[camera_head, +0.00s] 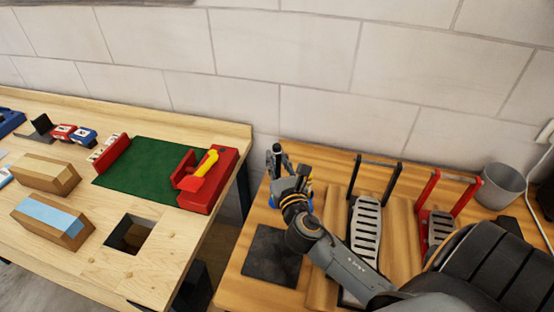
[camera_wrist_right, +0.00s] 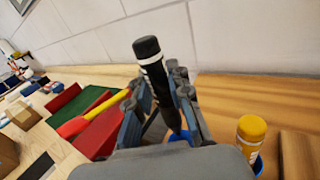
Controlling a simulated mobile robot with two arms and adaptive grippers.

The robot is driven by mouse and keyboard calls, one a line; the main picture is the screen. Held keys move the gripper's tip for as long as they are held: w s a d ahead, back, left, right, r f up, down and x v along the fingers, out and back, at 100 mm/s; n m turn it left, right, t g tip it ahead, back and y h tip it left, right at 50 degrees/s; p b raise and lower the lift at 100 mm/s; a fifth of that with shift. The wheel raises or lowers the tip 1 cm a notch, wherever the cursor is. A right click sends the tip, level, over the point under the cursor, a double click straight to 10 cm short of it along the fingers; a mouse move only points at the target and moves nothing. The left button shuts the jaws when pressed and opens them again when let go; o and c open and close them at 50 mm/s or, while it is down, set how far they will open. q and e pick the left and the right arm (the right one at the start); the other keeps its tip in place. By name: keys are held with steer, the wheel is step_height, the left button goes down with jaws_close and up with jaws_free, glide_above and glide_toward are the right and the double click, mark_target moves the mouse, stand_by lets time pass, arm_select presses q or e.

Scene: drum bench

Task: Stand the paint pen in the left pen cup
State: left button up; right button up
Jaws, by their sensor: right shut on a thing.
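My right gripper (camera_head: 283,168) is shut on the paint pen, a dark upright pen with a black cap that also shows in the right wrist view (camera_wrist_right: 148,58). The left pen cup is blue and mostly hidden behind the gripper; a bit of blue shows at the pen's lower end in the right wrist view (camera_wrist_right: 181,136). I cannot tell whether the pen's tip is inside it. Another pen with a yellow cap (camera_wrist_right: 251,130) stands in a second blue cup (camera_wrist_right: 258,165), to the right. My left gripper is not in view.
A black mat (camera_head: 272,258) lies in front of the gripper. To the right are a black-framed pedal (camera_head: 366,235) and a red-framed pedal (camera_head: 440,225). A grey bucket (camera_head: 500,187) stands at the back right. Another bench (camera_head: 165,245) with a green mat (camera_head: 150,168) is on the left.

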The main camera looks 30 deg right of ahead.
mark_target(277, 175)
steer(key=shift+f+b, duration=2)
steer(key=shift+f, duration=0.85)
steer(key=o, duration=0.9)
steer(key=v, duration=1.2)
steer(key=shift+r, duration=0.1)
